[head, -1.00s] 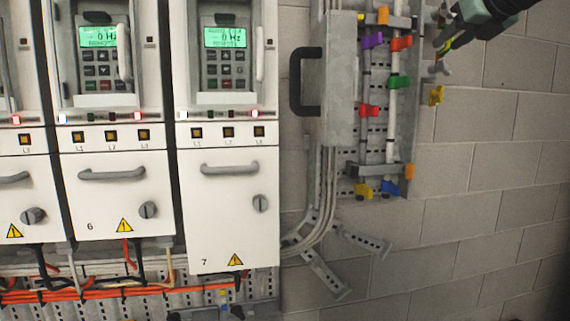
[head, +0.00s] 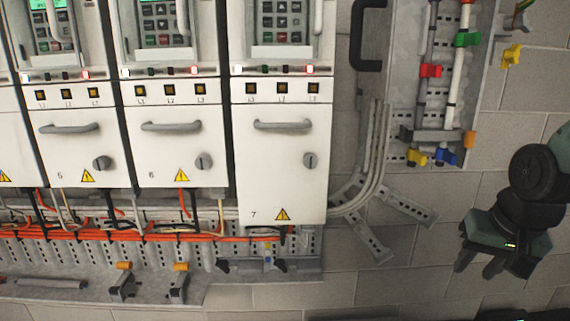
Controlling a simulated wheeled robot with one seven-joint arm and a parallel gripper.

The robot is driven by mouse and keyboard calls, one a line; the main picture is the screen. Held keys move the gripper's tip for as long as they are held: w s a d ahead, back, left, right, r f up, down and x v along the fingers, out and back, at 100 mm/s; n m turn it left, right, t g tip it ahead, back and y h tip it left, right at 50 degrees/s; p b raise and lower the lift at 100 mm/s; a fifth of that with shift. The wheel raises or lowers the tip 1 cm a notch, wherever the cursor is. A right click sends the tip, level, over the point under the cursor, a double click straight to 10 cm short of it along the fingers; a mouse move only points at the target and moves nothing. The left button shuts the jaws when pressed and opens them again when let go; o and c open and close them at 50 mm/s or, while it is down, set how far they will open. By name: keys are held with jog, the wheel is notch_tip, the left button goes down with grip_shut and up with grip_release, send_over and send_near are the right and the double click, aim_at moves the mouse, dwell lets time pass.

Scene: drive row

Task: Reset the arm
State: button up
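My gripper (head: 480,266) hangs at the lower right of the head view, at the end of my dark arm. Its two dark fingers point down with a gap between them, and nothing shows in the gap. It is in front of the bare block wall, right of and below the valve panel. It appears to touch nothing.
White drive cabinets (head: 282,165) with grey handles fill the left and middle.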

jog(key=s+a+f+n+g+b, duration=0.1)
jog(key=s+a+f+n+b, duration=0.1)
jog(key=s+a+n, duration=0.3)
jog(key=s+a+f+n+g+b, duration=0.2)
jog(key=s+a+n, duration=0.4)
jog(key=s+a, duration=0.6)
notch_tip(320, 180, down, 3)
jog(key=shift+s+a+r+n+g+b, duration=0.2)
jog(key=shift+s+a+n+g+b, duration=0.15)
jog(key=shift+a+b, duration=0.6)
jog(key=shift+s+a, duration=0.1)
jog(key=shift+a, duration=0.15)
